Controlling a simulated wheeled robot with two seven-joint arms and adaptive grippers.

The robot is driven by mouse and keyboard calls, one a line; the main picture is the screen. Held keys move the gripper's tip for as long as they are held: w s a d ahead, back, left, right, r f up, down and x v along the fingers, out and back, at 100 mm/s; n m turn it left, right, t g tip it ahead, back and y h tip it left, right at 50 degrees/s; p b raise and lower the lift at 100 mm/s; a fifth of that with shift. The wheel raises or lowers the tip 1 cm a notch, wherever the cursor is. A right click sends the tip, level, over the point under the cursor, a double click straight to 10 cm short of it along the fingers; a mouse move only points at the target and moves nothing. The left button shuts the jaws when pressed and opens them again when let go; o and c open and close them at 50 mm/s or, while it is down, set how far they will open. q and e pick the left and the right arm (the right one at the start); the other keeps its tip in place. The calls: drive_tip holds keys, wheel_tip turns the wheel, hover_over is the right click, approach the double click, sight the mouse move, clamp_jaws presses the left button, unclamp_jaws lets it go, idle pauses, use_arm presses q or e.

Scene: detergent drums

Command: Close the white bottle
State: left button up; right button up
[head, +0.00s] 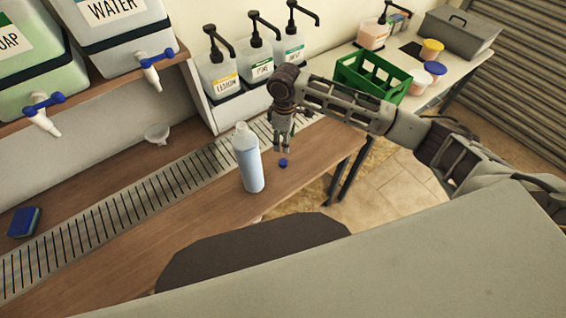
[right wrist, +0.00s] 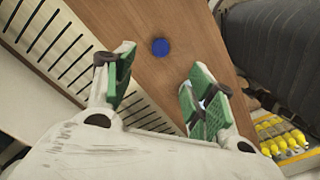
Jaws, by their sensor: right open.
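The white bottle (head: 247,158) stands upright on the wooden counter in the head view, with no cap on its neck. A small blue cap (head: 283,162) lies on the counter to the right of the bottle. It also shows in the right wrist view (right wrist: 160,47), beyond and between the fingertips. My right gripper (head: 283,148) points down just above the cap, to the right of the bottle. Its green-padded fingers (right wrist: 160,90) are apart with nothing between them. The bottle does not show in the right wrist view. My left gripper is not in view.
A slotted drain grate (head: 120,212) runs along the counter behind the bottle. Pump dispensers (head: 258,66) stand behind. A green crate (head: 372,76) is on the side table. A blue sponge (head: 25,222) lies far left. The counter's front edge is close to the cap.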

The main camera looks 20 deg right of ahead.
hover_over(283, 162)
drive_tip(key=shift+d+f, duration=0.2)
drive_tip(key=shift+f, duration=3.6)
drive_tip(key=shift+a+f, duration=0.15)
drive_tip(key=shift+f, duration=2.45)
drive_tip(key=shift+c, duration=0.2)
drive_tip(key=c, duration=0.7)
